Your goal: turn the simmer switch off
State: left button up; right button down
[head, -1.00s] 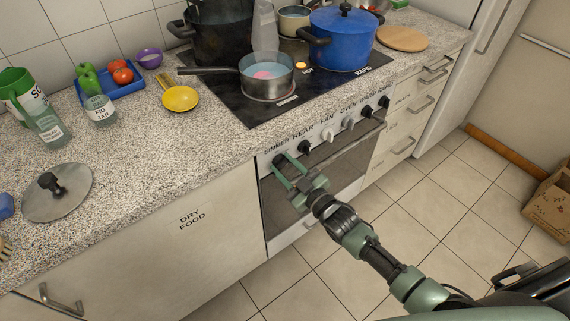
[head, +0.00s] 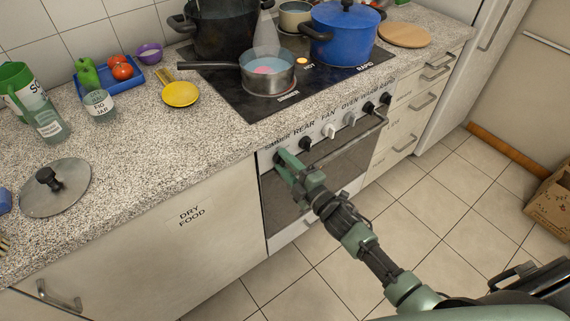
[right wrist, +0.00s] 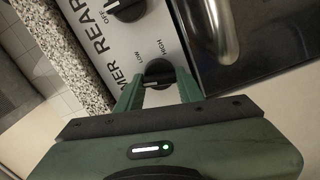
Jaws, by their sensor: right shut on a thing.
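The simmer switch is a round black knob (head: 277,158) at the left end of the oven's control panel (head: 318,130), under the partly covered SIMMER label. My right gripper (head: 283,160) is at this knob and hides part of it. In the right wrist view the knob (right wrist: 158,72) sits between the two green fingers of my right gripper (right wrist: 158,88), which are shut on it. LOW and HIGH markings show beside it there. I cannot tell its exact setting. My left gripper is not in view.
The rear knob (head: 305,143) is close to the right of my gripper, with more knobs along the panel. A saucepan (head: 267,73) with liquid, a blue pot (head: 343,40) and a black pot (head: 222,30) stand on the hob above. The oven handle (head: 380,118) sticks out below the panel.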

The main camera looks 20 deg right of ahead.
jog(key=shift+f+n+b, duration=0.15)
jog(key=shift+n+b, duration=0.2)
jog(key=shift+n, duration=0.85)
jog(key=c, duration=0.9)
grip_release()
jog(key=v, duration=0.7)
jog(key=shift+s+d+b, duration=0.1)
jog(key=shift+s+b, duration=0.2)
jog(key=shift+s, duration=0.1)
